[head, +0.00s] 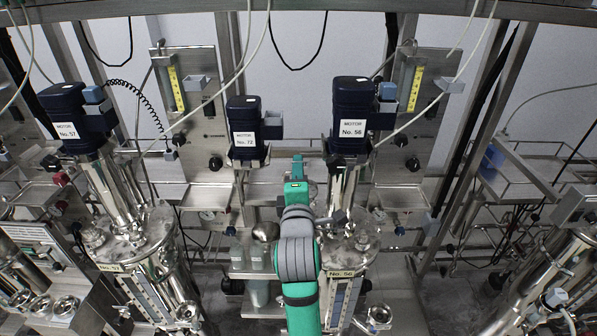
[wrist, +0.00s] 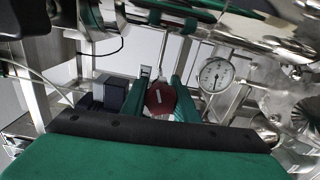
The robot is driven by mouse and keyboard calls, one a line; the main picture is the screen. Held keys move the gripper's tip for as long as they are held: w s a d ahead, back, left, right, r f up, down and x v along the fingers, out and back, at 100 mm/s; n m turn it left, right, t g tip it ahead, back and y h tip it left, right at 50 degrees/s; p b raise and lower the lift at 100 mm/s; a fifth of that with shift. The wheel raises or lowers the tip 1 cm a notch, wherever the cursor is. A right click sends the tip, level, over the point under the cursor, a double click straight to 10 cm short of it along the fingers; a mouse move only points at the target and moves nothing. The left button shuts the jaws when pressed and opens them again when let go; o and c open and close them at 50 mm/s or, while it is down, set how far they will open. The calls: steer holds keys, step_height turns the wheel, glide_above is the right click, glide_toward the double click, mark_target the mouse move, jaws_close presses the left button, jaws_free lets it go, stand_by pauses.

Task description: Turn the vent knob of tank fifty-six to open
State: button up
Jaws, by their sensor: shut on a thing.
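Tank fifty-six (head: 362,243) is a steel vessel right of my arm in the head view, with a "No.56" label (head: 341,273) and a blue motor (head: 352,105) marked No.56. In the wrist view, the green fingers of my gripper (wrist: 160,88) are shut on a dark red knob (wrist: 160,102), one finger on each side. The knob bears a short white mark, nearly upright in the picture. No label for the knob can be read there. In the head view my arm hides the knob and fingertips.
A round pressure gauge (wrist: 215,75) sits close right of the fingers, and a dark grey block (wrist: 118,95) close left. Tank 57 (head: 135,240) stands at left, and motor No.72 (head: 243,120) behind between them. Pipes and frame posts crowd the space around my arm.

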steer(key=shift+a, duration=0.1)
steer(key=o, duration=1.1)
steer(key=shift+s, duration=0.15)
steer(key=s, duration=1)
steer(key=shift+s, duration=0.3)
steer(key=s+a+f+m+g, duration=0.1)
steer(key=s+f+m, duration=0.5)
steer(key=f, duration=0.5)
steer(key=s+f+m, duration=0.5)
steer(key=s+f, duration=0.3)
steer(key=f, duration=0.4)
steer(key=s+f+m, duration=0.2)
steer(key=s, duration=0.6)
steer(key=s+d+f+m+g, duration=0.1)
steer(key=s+f+m, duration=0.1)
steer(key=s, duration=0.6)
steer(key=s+f+m, duration=0.2)
steer(key=s+m, duration=0.1)
steer(key=s, duration=0.6)
steer(key=shift+d+f+m+g, duration=0.25)
steer(key=shift+f+m+g, duration=0.05)
steer(key=shift+m, duration=0.1)
